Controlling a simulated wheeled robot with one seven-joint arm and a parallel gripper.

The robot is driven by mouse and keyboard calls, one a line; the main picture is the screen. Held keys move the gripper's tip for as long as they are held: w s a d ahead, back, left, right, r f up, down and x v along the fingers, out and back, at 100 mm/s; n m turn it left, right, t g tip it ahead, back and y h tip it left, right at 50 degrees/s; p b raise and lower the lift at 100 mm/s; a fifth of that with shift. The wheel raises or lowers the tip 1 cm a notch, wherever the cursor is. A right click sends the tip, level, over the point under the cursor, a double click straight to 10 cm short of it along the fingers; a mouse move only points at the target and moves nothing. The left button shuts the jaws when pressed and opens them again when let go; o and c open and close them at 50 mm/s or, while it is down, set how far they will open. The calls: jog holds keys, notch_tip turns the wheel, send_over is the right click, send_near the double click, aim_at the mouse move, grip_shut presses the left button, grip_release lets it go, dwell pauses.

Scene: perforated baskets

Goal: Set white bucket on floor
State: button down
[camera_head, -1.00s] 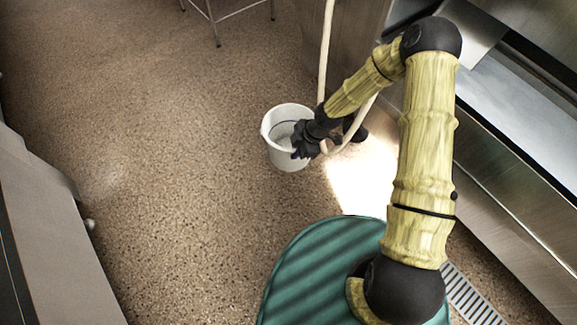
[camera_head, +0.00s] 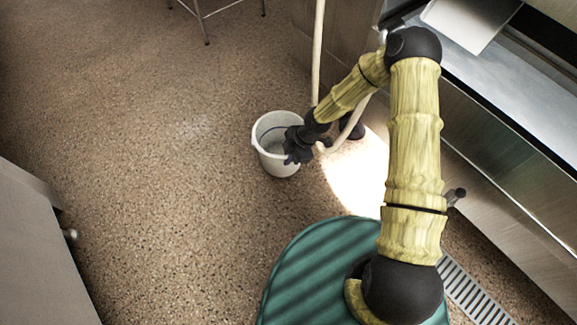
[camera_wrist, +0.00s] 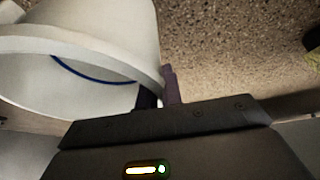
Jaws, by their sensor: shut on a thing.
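The white bucket (camera_head: 278,163) is in the middle of the head view, over the speckled brown floor, its open top facing up toward the camera. My gripper (camera_head: 291,155) is at the bucket's right side, shut on its rim. In the wrist view the bucket (camera_wrist: 120,45) fills the upper left, with a thin blue line inside it. My gripper's fingers (camera_wrist: 160,88) pinch the rim there. Whether the bucket's base touches the floor cannot be told.
A steel counter (camera_head: 490,150) runs along the right side. A pale hose (camera_head: 318,60) hangs close behind my forearm. A grey cabinet (camera_head: 40,240) stands at the left, and a metal rack's legs (camera_head: 204,25) are at the top. The floor (camera_head: 160,160) left of the bucket is clear.

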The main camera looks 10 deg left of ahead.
jog(key=shift+w+d+f, duration=0.15)
notch_tip(320, 180, down, 4)
jog(key=shift+r+b, duration=0.15)
jog(key=shift+b, duration=0.95)
jog(key=c, duration=1.6)
grip_release()
jog(key=shift+o, duration=0.2)
